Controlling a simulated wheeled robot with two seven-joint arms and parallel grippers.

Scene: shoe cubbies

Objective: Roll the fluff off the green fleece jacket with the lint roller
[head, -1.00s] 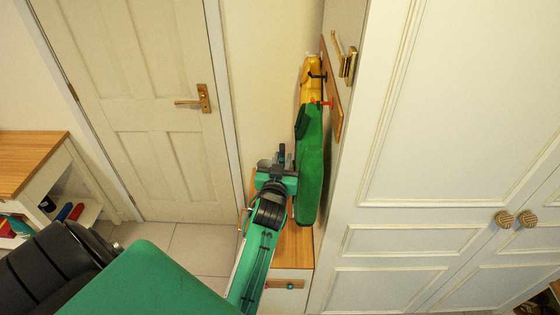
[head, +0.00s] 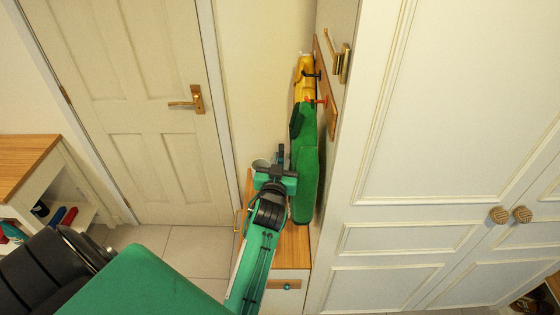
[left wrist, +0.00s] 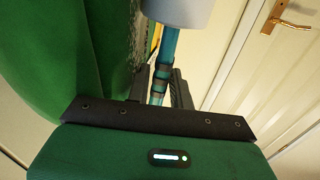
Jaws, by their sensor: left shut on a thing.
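The green fleece jacket (head: 307,165) hangs from a wall rail beside the tall white cupboard. It fills the left side of the left wrist view (left wrist: 45,50), with a grey, speckled patch along its edge. My left gripper (head: 277,168) is at the left of the jacket's lower half. It is shut on the teal handle of the lint roller (left wrist: 160,65). The roller's pale grey head (left wrist: 178,10) is at the top of the left wrist view, cut off there. Whether it touches the jacket I cannot tell. My right gripper is not in view.
A yellow garment (head: 304,75) hangs behind the jacket on the hook rail (head: 332,100). A wooden-topped bench (head: 293,247) stands below. The white cupboard (head: 440,120) is close on the right, a closed door (head: 125,90) on the left. Floor (head: 185,245) shows between.

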